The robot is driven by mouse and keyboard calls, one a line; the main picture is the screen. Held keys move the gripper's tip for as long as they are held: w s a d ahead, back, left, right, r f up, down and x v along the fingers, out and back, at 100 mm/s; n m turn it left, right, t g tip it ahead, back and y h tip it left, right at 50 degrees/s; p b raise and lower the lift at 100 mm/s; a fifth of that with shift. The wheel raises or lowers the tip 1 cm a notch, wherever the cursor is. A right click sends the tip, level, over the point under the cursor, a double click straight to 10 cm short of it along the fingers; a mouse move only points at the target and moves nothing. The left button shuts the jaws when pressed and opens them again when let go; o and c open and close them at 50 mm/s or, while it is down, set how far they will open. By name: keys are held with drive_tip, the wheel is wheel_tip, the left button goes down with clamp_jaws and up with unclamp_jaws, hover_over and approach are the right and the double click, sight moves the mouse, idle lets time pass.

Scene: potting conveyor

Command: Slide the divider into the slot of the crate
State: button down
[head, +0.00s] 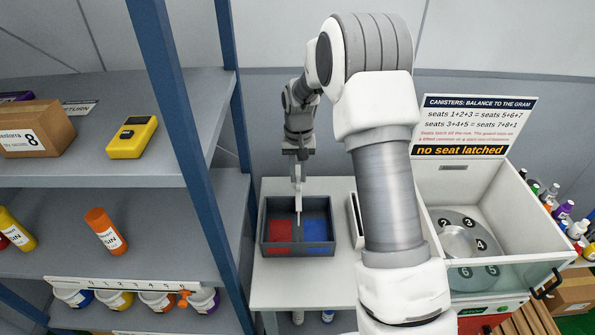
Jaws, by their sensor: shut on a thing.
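A dark grey crate (267,232) stands on a small light table. Its floor is red on the left and blue on the right. My gripper (298,186) points down over the middle of the crate. It is shut on the divider (298,222), a thin grey plate seen nearly edge-on. The divider is upright between the red and blue halves, and its lower part appears to be inside the crate. From this view I cannot tell whether its edges are in the slot or how deep it sits.
A white, dark-edged object (354,220) stands right of the crate, partly behind my arm. A blue shelf post (185,120) and loaded shelves are on the left. A white open machine (500,200) with numbered seats is on the right. The table front (300,290) is clear.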

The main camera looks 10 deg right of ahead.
drive_tip(key=shift+f+b, duration=1.3)
drive_tip(key=shift+f, duration=1.45)
drive_tip(key=shift+f+b, duration=0.2)
drive_tip(key=shift+b, duration=0.1)
drive_tip(key=shift+b, duration=0.45)
wheel_tip(320, 180, down, 8)
drive_tip(key=b, duration=0.6)
idle(2.3)
drive_tip(key=c, duration=0.7)
unclamp_jaws()
drive_tip(key=shift+r, duration=0.1)
wheel_tip(320, 180, up, 17)
hover_over(298, 189)
drive_tip(key=w, duration=0.2)
drive_tip(key=shift+d+r+b, duration=0.1)
drive_tip(key=shift+d+b, duration=0.15)
drive_tip(key=shift+b, duration=0.1)
